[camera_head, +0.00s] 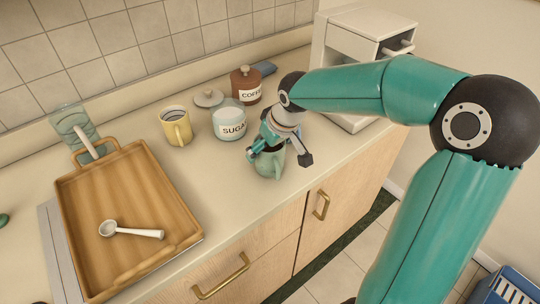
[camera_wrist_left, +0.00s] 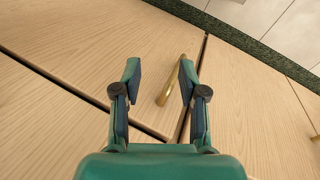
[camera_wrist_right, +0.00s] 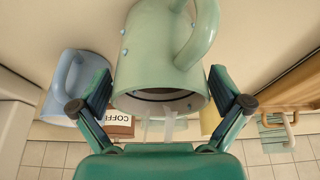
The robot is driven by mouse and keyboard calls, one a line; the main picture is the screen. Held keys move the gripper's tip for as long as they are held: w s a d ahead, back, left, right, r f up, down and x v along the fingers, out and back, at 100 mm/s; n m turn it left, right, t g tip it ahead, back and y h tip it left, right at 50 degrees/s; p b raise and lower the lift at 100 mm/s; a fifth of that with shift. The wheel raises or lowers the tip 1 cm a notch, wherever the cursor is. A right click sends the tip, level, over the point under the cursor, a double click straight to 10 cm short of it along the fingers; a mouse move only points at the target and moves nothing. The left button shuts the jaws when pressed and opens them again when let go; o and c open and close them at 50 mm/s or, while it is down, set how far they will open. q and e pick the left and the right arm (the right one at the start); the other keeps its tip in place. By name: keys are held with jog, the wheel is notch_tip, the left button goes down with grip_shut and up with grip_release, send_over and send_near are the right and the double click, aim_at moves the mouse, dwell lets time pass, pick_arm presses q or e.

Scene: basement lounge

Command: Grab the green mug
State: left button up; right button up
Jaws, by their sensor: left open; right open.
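The pale green mug (camera_head: 269,164) stands near the front edge of the counter, partly hidden by my right gripper (camera_head: 280,153). In the right wrist view the mug (camera_wrist_right: 150,55) is large, with its handle toward the upper right and its dark opening facing the gripper. My right gripper is open, with one finger on each side of the mug; I cannot tell whether they touch it. My left gripper (camera_wrist_left: 160,85) is open and empty in the left wrist view, in front of wooden cabinet fronts and a brass handle (camera_wrist_left: 171,80).
A sugar jar (camera_head: 229,123), a brown coffee jar (camera_head: 246,87) and a yellow mug (camera_head: 176,127) stand behind and left of the green mug. A wooden tray (camera_head: 75,213) holds a white scoop (camera_head: 130,231). A blue vessel (camera_wrist_right: 75,88) shows in the right wrist view.

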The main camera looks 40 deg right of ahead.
jog(key=shift+f, duration=0.2)
jog(key=c, duration=1.5)
jog(key=shift+r, duration=0.1)
jog(key=shift+c, duration=0.6)
jog(key=shift+w, duration=0.1)
